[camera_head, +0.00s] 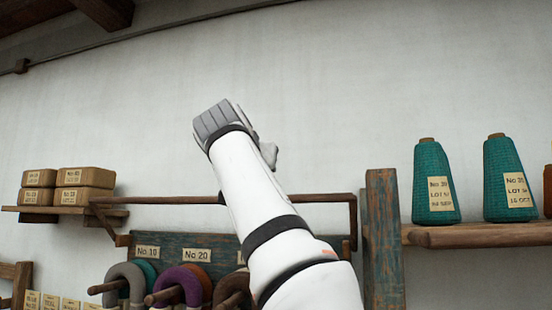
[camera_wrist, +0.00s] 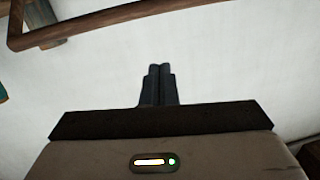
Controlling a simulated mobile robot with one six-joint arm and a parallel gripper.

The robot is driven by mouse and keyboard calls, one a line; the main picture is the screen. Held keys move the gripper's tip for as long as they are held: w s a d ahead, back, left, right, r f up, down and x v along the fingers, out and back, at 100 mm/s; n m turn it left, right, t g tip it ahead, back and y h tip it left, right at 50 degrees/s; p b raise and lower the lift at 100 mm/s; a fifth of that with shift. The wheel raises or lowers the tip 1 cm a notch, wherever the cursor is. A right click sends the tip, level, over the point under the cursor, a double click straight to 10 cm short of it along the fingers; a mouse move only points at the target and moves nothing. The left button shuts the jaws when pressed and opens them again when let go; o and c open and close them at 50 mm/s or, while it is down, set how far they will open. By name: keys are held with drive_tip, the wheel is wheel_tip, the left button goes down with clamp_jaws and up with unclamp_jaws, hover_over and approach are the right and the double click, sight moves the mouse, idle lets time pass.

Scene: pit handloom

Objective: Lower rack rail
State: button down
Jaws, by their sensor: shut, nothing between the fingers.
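The rack rail (camera_head: 150,199) is a thin brown wooden bar that runs level above the blue-green rack board (camera_head: 222,246), with a side arm angling down at each end. My arm crosses in front of it and hides part of it. In the wrist view a brown bar that looks like the rail (camera_wrist: 110,18) slants across the top left, bending at its left end. My gripper (camera_wrist: 160,68) is shut and empty, its dark fingers pressed together and apart from the bar, with bare wall beyond. In the head view the fingers cannot be made out; my arm's end is above the rail.
Yarn hanks (camera_head: 181,286) hang on wooden pegs below the rail, under number labels. A weathered post (camera_head: 384,240) stands to the right, beside a shelf (camera_head: 480,236) with teal yarn cones (camera_head: 436,182). Cartons (camera_head: 84,177) sit on a left shelf. The wall above is clear.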

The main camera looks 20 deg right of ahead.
drive_tip(key=shift+g+h, duration=0.6)
drive_tip(key=shift+h, duration=0.1)
drive_tip(key=w+d+p, duration=0.3)
drive_tip(key=w+d, duration=0.3)
drive_tip(key=d, duration=0.1)
drive_tip(key=shift+w+f+p, duration=0.1)
drive_tip(key=shift+w+p, duration=0.25)
drive_tip(key=shift+w, duration=0.05)
drive_tip(key=shift+s+a+f, duration=0.2)
drive_tip(key=shift+s+f, duration=0.1)
drive_tip(key=shift+f, duration=0.2)
drive_tip(key=shift+s+a+f, duration=0.2)
drive_tip(key=shift+s+f, duration=0.1)
drive_tip(key=shift+f, duration=0.2)
drive_tip(key=shift+s+a+f, duration=0.15)
drive_tip(key=shift+s+f, duration=0.05)
drive_tip(key=shift+f, duration=0.55)
drive_tip(key=shift+w, duration=0.1)
drive_tip(key=shift+f+b, duration=0.15)
drive_tip(key=shift+b, duration=0.2)
